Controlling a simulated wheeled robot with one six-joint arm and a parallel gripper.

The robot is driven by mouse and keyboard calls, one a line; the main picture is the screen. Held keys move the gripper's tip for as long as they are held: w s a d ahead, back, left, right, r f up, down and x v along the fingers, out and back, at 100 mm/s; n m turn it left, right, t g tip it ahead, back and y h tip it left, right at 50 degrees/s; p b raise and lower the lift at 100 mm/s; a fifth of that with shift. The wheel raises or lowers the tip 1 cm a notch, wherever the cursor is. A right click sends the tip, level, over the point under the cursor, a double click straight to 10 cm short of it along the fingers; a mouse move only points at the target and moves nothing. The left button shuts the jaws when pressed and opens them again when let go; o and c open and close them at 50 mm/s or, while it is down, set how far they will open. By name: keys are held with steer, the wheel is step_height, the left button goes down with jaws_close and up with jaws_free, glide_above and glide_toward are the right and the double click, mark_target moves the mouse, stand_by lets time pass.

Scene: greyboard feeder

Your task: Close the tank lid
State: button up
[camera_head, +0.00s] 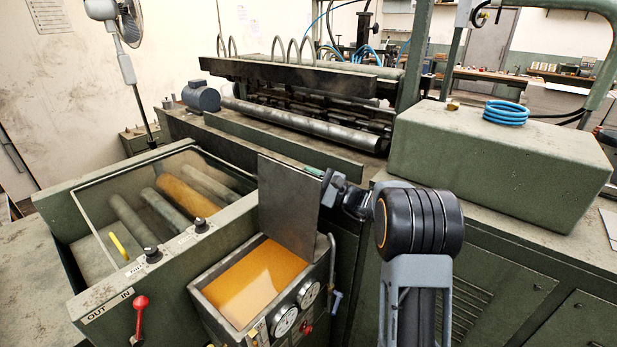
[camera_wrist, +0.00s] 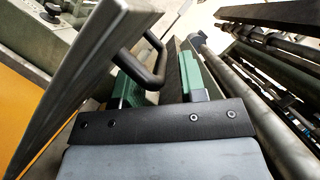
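The tank lid (camera_head: 290,207) is a grey metal plate standing raised, nearly upright, at the back of the tank (camera_head: 210,302). The tank holds orange liquid. My gripper (camera_head: 318,173) is at the lid's upper right, partly hidden behind it. In the wrist view the lid (camera_wrist: 75,75) slants up on the left, with a dark bent handle (camera_wrist: 152,70) on its face. My gripper (camera_wrist: 160,82) has its green fingers apart, with the handle's bend in or just over the gap. I cannot tell whether they touch it.
Gauges (camera_head: 285,320) and a red-knobbed lever (camera_head: 140,303) are in front. A green machine housing (camera_head: 500,165) fills the right. A long roller (camera_head: 305,122) lies behind the lid.

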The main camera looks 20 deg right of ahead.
steer(key=shift+c, duration=0.5)
jaws_close()
steer(key=shift+r, duration=0.1)
